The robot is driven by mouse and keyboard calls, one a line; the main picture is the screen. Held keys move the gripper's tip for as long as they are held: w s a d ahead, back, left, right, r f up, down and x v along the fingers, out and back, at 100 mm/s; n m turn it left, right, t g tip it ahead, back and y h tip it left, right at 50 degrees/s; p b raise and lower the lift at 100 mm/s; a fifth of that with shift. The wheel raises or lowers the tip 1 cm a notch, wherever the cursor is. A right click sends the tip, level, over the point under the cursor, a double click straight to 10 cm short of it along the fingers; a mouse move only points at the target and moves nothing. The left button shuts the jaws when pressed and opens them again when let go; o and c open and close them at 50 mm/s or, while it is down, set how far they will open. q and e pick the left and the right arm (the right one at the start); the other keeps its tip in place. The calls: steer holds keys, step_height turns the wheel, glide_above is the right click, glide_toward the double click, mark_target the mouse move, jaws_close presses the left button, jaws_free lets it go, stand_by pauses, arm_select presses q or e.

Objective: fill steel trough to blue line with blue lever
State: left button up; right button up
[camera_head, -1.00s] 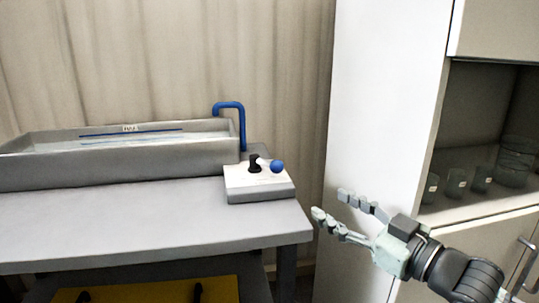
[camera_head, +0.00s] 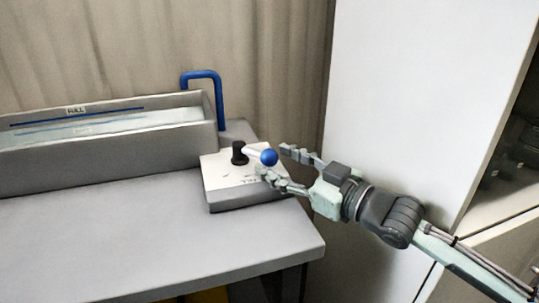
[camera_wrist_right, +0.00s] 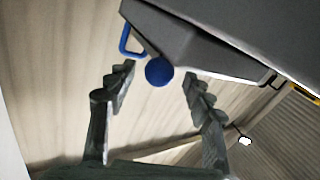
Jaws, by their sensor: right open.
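The steel trough (camera_head: 110,145) stands on the bench at the left in the head view, with a blue line (camera_head: 80,116) on its inner back wall under a FULL label. Pale liquid shows inside, its surface below the line. The lever's blue ball (camera_head: 269,157) sticks out right from a black pivot on the white control box (camera_head: 225,184). My right gripper (camera_head: 273,161) is open, its fingers on either side of the ball. In the right wrist view the ball (camera_wrist_right: 159,71) sits between the open fingertips, with gaps both sides. My left gripper is not in view.
A blue spout pipe (camera_head: 219,98) rises behind the trough's right end. The grey bench (camera_head: 120,235) is clear in front of the trough. A tall white cabinet (camera_head: 410,90) stands at the right, with open shelving beyond it.

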mark_target(255, 156)
steer(key=shift+x, duration=1.25)
jaws_close()
